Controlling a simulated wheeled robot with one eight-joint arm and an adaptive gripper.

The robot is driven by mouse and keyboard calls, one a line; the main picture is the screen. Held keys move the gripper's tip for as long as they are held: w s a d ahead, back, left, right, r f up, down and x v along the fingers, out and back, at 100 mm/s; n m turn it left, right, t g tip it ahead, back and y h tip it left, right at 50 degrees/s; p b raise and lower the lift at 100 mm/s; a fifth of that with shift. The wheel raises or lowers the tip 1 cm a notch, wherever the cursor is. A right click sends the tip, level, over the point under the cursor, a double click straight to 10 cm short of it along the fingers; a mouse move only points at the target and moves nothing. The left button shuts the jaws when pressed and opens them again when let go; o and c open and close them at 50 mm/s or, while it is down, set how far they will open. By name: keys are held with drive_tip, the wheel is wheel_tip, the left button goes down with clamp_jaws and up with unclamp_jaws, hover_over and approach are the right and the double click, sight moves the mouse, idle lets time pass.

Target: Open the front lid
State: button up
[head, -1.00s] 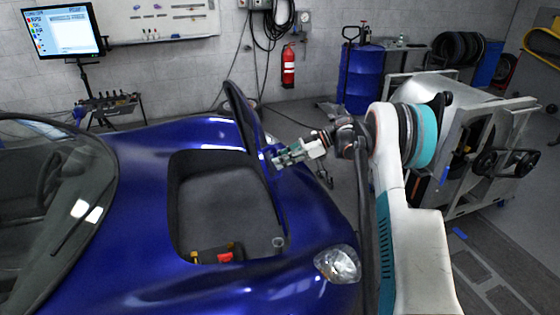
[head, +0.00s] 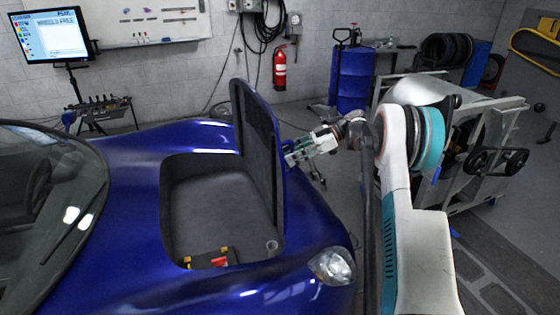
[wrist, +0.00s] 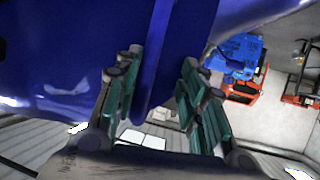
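The front lid (head: 258,135) of the blue car stands raised at the right side of the open front compartment (head: 220,200). Its dark inner face shows toward the left in the head view. My gripper (head: 290,158) is at the lid's outer right side, partly against the lid in that view. In the wrist view, the two green-padded fingers of my gripper (wrist: 160,75) are spread apart. The blue lid edge (wrist: 160,60) lies between them; firm contact on both sides is not evident.
Red and yellow items (head: 208,259) lie in the compartment. A blue drum (head: 352,78) and a wheeled machine (head: 480,150) stand to the right. A fire extinguisher (head: 280,68) hangs on the wall.

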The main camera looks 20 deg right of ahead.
drive_tip(key=shift+v, duration=2.3)
drive_tip(key=shift+r, duration=0.15)
drive_tip(key=s+d+r+p, duration=0.1)
drive_tip(key=d, duration=0.6)
drive_tip(key=s+d+r+p, duration=0.2)
drive_tip(key=d, duration=0.6)
drive_tip(key=shift+s, duration=0.35)
